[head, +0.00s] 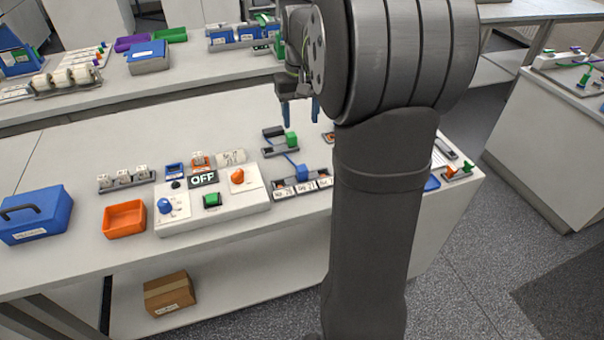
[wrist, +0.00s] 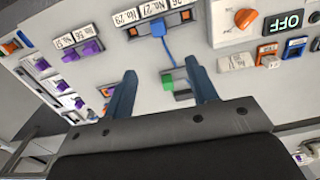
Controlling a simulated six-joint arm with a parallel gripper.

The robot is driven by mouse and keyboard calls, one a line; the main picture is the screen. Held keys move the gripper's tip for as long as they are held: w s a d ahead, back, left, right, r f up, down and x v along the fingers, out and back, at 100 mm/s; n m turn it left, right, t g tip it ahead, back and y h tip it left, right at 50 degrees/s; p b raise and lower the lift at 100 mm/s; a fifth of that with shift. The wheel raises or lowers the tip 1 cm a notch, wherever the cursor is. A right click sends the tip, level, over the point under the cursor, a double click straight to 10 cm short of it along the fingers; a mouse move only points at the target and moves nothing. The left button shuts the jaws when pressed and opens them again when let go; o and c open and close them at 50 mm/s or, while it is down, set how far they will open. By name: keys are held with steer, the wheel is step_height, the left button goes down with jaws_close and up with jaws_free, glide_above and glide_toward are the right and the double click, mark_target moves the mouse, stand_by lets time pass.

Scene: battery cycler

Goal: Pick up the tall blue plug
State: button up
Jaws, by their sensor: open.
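A blue plug (head: 302,173) stands in the labelled socket strip (head: 283,194) right of the white control box. In the wrist view the blue plug (wrist: 158,28) is at the top middle, with a blue cable running from it toward a green block (wrist: 167,81). My gripper (head: 300,108) is open and empty, above and behind the plug in the head view. In the wrist view my gripper (wrist: 162,69) has its two blue fingers spread on either side of the green block in the picture, with the plug beyond the fingertips. The plug's lower end is hidden.
The control box (head: 228,205) carries an OFF display and coloured knobs. An orange tray (head: 125,219) and a blue case (head: 36,214) stand to its left. Purple plugs (wrist: 91,47) sit in another strip in the wrist view. My arm hides part of the bench's right side.

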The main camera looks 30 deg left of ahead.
glide_above(302, 167)
steer(key=f, duration=1.2)
steer(key=shift+a, duration=0.2)
steer(key=shift+s+d+f, duration=0.1)
steer(key=shift+f, duration=1.25)
steer(key=shift+d+f, duration=0.1)
steer(key=shift+f, duration=1.25)
steer(key=shift+c, duration=0.4)
steer(key=c, duration=1)
